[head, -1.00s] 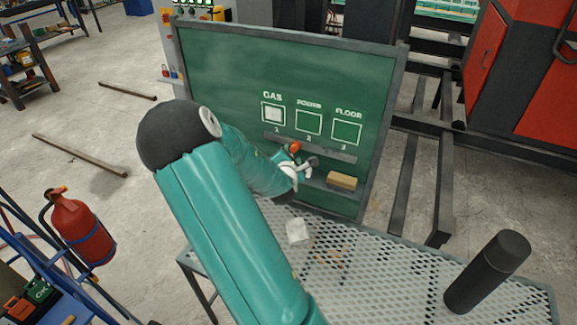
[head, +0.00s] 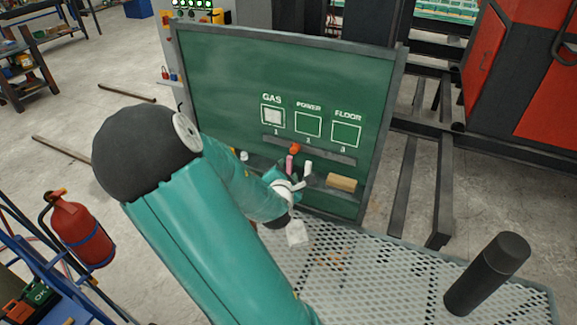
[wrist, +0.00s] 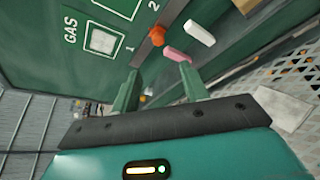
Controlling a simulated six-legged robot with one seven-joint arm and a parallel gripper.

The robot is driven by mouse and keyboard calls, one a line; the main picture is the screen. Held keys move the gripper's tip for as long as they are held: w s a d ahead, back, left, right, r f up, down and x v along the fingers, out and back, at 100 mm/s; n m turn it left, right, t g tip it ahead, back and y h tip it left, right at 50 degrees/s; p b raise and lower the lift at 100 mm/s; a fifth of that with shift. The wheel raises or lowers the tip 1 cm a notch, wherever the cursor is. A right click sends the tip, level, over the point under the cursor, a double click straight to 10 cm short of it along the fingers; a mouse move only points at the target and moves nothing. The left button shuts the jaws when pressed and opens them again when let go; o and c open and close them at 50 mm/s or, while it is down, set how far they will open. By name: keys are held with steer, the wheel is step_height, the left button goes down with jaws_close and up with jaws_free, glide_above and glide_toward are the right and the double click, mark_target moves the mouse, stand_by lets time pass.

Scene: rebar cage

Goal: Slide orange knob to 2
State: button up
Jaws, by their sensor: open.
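The orange knob (head: 295,148) sits on the grey slide rail (head: 330,156) of the green board, below the boxes marked 1, 2 and 3. It is between 1 and 2, nearer to 2. It also shows in the wrist view (wrist: 157,36), just beyond the fingertips. My gripper (wrist: 160,80) is open, with nothing between its fingers. It is below and in front of the knob, apart from it, facing the board. In the head view my gripper (head: 293,182) partly hides the ledge.
A pink chalk (wrist: 177,54) and a white chalk (wrist: 198,33) are close beyond the fingers at the ledge. A tan eraser (head: 341,183) lies to their right. A black cylinder (head: 487,272) stands at right.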

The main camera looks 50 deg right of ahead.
step_height(320, 180, down, 2)
steer(key=n, duration=0.1)
steer(key=n+g, duration=0.3)
glide_toward(293, 151)
steer(key=x, duration=0.8)
steer(key=shift+w+d+f, duration=0.1)
steer(key=shift+w+d, duration=0.05)
steer(key=shift+d, duration=0.15)
jaws_close()
